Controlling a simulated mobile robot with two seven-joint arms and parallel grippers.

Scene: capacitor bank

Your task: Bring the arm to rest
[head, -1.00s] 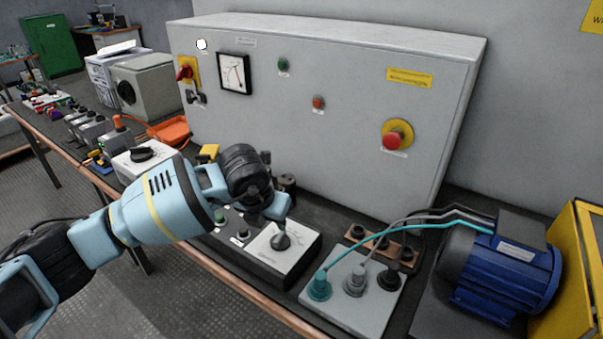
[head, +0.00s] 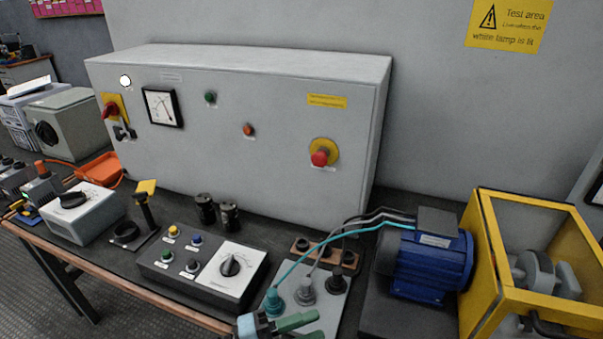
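My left gripper (head: 318,324) shows at the bottom edge of the head view, partly cut off, in front of the grey socket plate. The rest of the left arm is out of frame. My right gripper is not in view.
A control box (head: 205,262) with a dial is left of the gripper. Cables run from the socket plate (head: 328,301) to a blue motor (head: 432,265) beside a yellow guard frame (head: 485,270).

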